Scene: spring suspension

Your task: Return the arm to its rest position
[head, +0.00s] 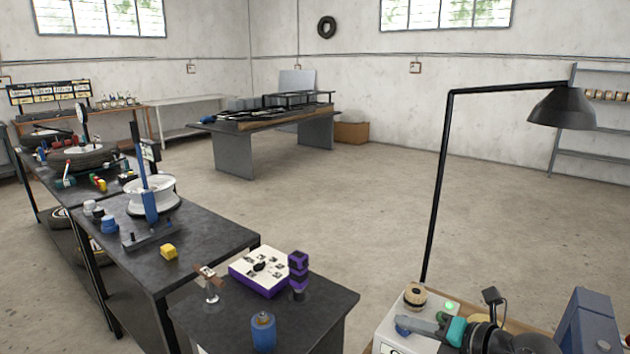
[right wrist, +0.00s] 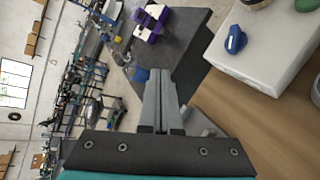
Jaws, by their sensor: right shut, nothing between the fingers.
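My right gripper (head: 402,320) comes in at the bottom right of the head view, with grey fingers, a teal body and a dark arm behind it. It is over or near a white box (head: 388,335) with a green-lit button (head: 452,306). In the right wrist view its two grey fingers (right wrist: 158,76) lie together, shut and empty. A blue knob (right wrist: 236,40) on the white box (right wrist: 262,68) shows to their right, apart from them. My left gripper is not in view.
A dark bench holds a white-and-purple box (head: 258,270), a purple-and-black block (head: 298,268) and a blue cylinder (head: 263,331). A black lamp (head: 562,108) on a tall pole (head: 437,190) stands at the right. Open floor (head: 370,205) lies beyond.

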